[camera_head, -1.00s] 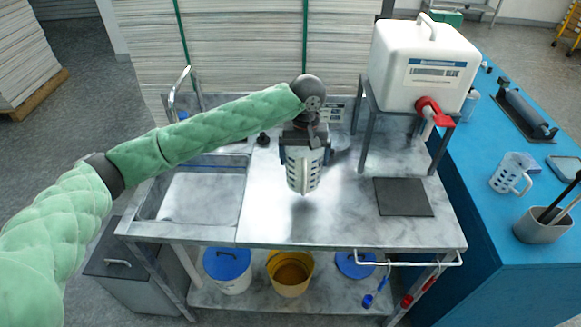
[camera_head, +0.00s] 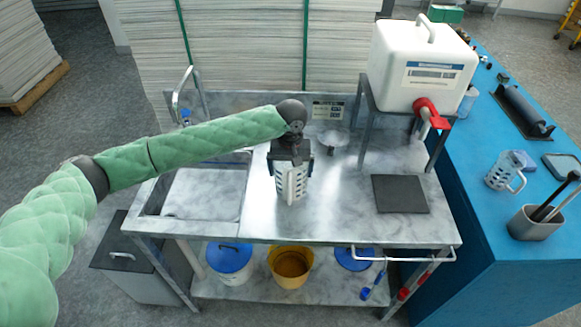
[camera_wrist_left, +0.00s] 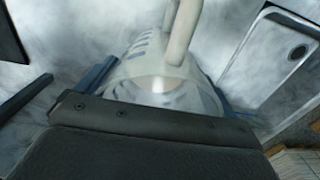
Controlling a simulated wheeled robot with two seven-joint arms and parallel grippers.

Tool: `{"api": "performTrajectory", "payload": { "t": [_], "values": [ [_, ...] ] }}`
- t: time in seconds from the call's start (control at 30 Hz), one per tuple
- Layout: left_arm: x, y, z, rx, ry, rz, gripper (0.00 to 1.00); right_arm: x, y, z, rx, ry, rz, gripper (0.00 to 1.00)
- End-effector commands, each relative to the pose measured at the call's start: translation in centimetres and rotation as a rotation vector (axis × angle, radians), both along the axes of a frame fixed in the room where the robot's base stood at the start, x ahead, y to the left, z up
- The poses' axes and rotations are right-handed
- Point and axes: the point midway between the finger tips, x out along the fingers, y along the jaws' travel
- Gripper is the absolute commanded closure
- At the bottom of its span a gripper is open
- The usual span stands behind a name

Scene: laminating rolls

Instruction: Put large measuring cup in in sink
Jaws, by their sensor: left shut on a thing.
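The large measuring cup (camera_head: 291,184) is a clear, whitish cup with dark markings, upright over the metal counter to the right of the sink. My left gripper (camera_head: 290,168) is shut on it from above, with a finger on each side. In the left wrist view the cup (camera_wrist_left: 160,75) sits between the two blue fingers, with its handle toward the top. I cannot tell whether its base touches the counter. The sink (camera_head: 205,192) is a rectangular basin on the left of the counter, with a tap (camera_head: 186,88) behind it. My right gripper is not in view.
A white canister (camera_head: 420,65) with a red tap stands on a metal stand at the back right. A dark mat (camera_head: 400,194) lies on the counter. A second clear cup (camera_head: 503,172) stands on the blue table (camera_head: 480,220). A funnel-like item (camera_head: 333,139) is behind the gripper.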

Motion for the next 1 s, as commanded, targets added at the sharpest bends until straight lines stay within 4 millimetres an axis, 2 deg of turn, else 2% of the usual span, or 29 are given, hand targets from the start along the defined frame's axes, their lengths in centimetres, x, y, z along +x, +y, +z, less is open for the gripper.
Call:
{"api": "performTrajectory", "payload": {
  "t": [0.27, 0.3, 0.67, 0.77, 1.0],
  "values": [
    [0.0, 0.0, 0.0, -0.001, -0.001, 0.000, 0.47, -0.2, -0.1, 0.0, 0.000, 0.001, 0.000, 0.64],
    [0.0, 0.0, -0.2, 0.000, 0.000, 0.000, 0.00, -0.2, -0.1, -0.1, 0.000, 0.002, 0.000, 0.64],
    [0.0, 0.0, 0.2, -0.001, 0.000, 0.001, 0.00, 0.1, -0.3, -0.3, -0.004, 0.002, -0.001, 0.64],
    [0.1, 0.0, 1.2, -0.001, -0.001, 0.001, 0.00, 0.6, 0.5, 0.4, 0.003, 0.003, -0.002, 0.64],
    [0.1, 0.0, 4.8, -0.002, -0.003, 0.000, 0.00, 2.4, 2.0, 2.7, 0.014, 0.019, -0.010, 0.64]
  ]
}}
